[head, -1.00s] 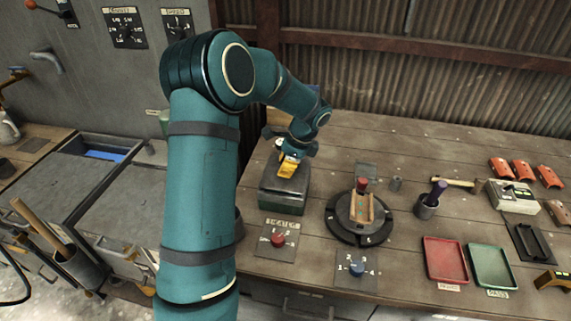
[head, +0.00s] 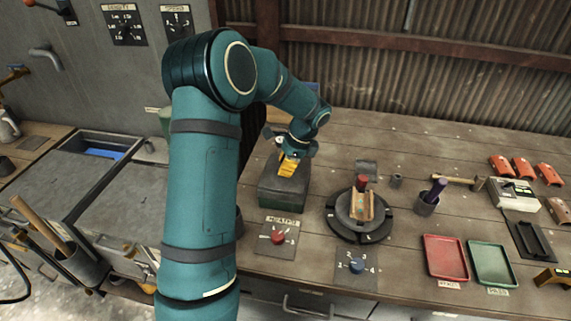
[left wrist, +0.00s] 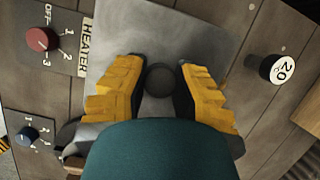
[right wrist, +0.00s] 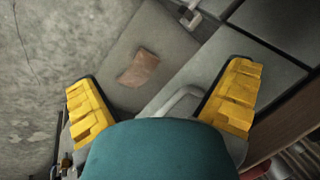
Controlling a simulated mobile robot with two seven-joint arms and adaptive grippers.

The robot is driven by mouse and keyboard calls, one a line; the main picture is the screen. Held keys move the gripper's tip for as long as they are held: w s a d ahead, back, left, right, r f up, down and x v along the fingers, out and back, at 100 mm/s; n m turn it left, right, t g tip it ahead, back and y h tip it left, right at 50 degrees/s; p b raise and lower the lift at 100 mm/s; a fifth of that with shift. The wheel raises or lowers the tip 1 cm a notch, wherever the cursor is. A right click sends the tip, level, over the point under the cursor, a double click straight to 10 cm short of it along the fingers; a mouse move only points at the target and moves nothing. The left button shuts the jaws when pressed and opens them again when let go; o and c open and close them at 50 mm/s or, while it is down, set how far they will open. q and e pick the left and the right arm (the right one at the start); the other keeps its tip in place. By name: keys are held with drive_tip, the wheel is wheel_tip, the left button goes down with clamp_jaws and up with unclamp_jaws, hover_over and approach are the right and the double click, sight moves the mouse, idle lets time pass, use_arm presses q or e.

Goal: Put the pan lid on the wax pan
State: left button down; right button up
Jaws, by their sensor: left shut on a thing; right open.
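The pan lid (head: 270,182) is a flat grey plate with a round dark knob (left wrist: 160,79). In the head view it lies over the dark green box-shaped wax pan (head: 283,201), roughly lined up with it. I cannot tell whether it rests on the rim or is just above. My left gripper (head: 288,168) points down and is shut on the lid's knob; its yellow fingers show on either side in the left wrist view (left wrist: 158,76). The pan's inside is hidden. My right gripper (right wrist: 166,92) is open and empty, outside the head view.
A heater dial (head: 278,237) sits in front of the pan. A round turntable (head: 345,230) with a trough stands to its right. Further right are a dark cup (head: 426,206), a red tray (head: 446,258) and a green tray (head: 492,264). Under my right gripper are grey panels (right wrist: 150,45).

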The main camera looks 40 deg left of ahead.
sight(299, 173)
use_arm(q)
drive_tip(key=shift+f, duration=0.35)
idle(0.7)
drive_tip(key=c, duration=1.1)
unclamp_jaws()
drive_tip(key=shift+c, duration=0.2)
drive_tip(key=o, duration=0.7)
drive_tip(key=shift+r, duration=0.1)
drive_tip(key=v, duration=1.1)
drive_tip(key=shift+d+r, duration=0.1)
drive_tip(key=shift+r, duration=0.3)
